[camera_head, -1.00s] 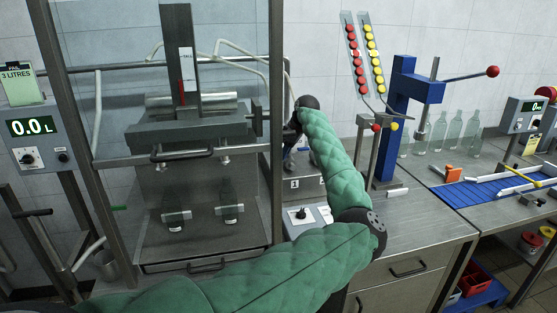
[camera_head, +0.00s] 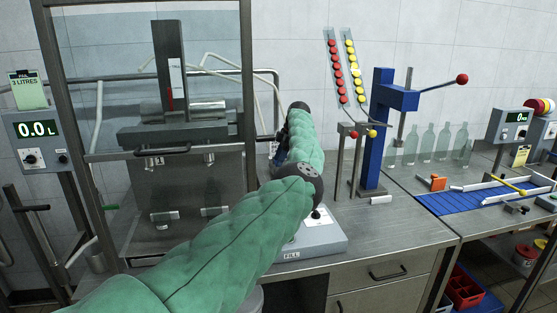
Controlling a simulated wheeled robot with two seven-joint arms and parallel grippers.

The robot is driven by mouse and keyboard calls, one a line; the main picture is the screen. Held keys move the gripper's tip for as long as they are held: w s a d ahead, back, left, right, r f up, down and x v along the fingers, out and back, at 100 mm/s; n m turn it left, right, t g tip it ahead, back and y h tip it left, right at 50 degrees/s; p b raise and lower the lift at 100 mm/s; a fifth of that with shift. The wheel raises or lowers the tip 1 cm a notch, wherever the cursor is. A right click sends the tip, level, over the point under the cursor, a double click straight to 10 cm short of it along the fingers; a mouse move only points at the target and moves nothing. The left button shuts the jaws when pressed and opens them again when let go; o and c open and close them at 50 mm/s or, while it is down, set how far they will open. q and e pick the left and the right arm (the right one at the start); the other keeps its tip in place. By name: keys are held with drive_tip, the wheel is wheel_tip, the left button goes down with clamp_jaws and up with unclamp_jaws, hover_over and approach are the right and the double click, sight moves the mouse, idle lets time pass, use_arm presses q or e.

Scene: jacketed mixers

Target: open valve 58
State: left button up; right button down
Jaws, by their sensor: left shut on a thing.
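My left arm, in a green quilted sleeve, reaches in from the bottom left and bends up beside the filling machine (camera_head: 172,134). My left gripper (camera_head: 279,145) is small and dark, partly hidden behind the sleeve and wrist, at the right side of the machine's frame. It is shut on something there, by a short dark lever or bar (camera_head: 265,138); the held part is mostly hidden. I cannot read the number 58 on anything, so I cannot tell whether this is valve 58. My right gripper is not in view.
A control box marked FILL (camera_head: 318,240) sits on the counter below my arm. A display reading 0.0 L (camera_head: 38,130) stands left. A blue press (camera_head: 380,130), clear bottles (camera_head: 427,145) and a blue conveyor (camera_head: 450,202) stand right. Bare counter (camera_head: 375,240) lies in front of the press.

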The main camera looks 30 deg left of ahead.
use_arm(q)
drive_tip(key=shift+w+d, duration=0.1)
drive_tip(key=shift+n, duration=0.3)
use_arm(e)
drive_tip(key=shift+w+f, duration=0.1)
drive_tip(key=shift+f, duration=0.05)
use_arm(q)
drive_tip(key=o, duration=1.4)
drive_tip(key=shift+w, duration=0.1)
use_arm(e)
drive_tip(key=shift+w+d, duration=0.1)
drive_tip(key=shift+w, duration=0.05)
use_arm(q)
drive_tip(key=b+v, duration=0.1)
drive_tip(key=v, duration=0.7)
drive_tip(key=shift+f+b, duration=0.1)
drive_tip(key=shift+b, duration=0.3)
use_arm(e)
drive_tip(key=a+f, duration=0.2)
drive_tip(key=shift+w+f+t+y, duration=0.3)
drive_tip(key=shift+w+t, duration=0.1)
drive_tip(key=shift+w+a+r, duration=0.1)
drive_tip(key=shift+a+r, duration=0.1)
